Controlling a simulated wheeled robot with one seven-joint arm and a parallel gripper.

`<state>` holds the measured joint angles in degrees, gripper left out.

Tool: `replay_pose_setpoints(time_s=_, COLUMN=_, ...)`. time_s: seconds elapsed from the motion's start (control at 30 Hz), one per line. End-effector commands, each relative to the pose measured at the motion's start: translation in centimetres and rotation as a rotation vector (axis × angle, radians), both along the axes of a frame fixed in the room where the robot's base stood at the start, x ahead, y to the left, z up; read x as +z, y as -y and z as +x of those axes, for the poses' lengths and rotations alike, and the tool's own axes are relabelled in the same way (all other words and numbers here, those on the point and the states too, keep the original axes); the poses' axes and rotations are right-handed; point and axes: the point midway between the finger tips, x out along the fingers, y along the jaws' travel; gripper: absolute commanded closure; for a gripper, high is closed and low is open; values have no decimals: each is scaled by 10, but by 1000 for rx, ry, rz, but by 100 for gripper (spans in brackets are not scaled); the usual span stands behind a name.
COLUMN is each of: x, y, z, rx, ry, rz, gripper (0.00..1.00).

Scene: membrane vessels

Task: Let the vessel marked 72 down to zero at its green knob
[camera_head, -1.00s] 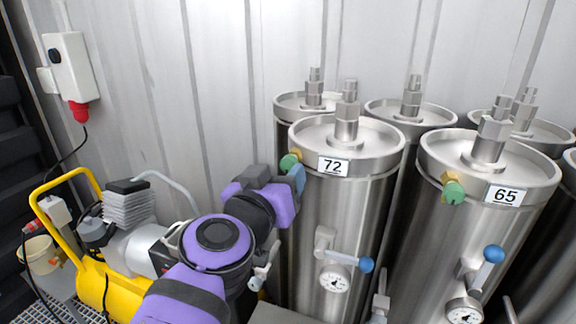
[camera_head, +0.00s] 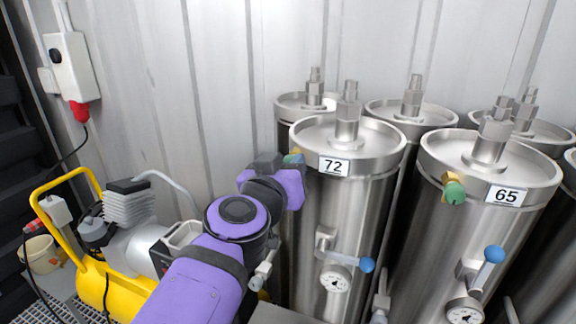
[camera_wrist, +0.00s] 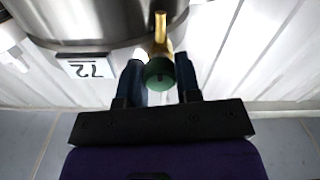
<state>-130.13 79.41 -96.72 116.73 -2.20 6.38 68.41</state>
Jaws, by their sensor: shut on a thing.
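The vessel marked 72 (camera_head: 345,215) is a tall steel cylinder in the front row. Its label also shows upside down in the wrist view (camera_wrist: 87,69). Its green knob (camera_wrist: 159,74) sits on a brass fitting (camera_wrist: 161,38) at the vessel's upper left side. My gripper (camera_wrist: 159,78) is shut on the green knob, one dark finger on each side of it. In the head view my purple wrist covers most of the knob, with a bit of the brass fitting showing. Vessel 72 has a blue-handled valve (camera_head: 367,264) and a gauge (camera_head: 335,280) lower down; its reading is too small to tell.
The vessel marked 65 (camera_head: 440,225) stands to the right with its own green knob (camera_head: 455,192) and blue handle (camera_head: 493,254). Several more vessels stand behind. A yellow-framed compressor (camera_head: 95,285) is at lower left. A corrugated wall (camera_head: 220,80) closes the back.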

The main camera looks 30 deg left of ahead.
Motion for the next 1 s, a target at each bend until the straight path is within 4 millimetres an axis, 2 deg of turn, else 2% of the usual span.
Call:
replay_pose_setpoints(time_s=0.37, x=0, y=0, z=0, rx=0, ry=12, rz=-104, gripper=92)
replay_pose_setpoints(time_s=1.0, x=0, y=0, z=0, rx=1, ry=74, rz=-675, gripper=92)
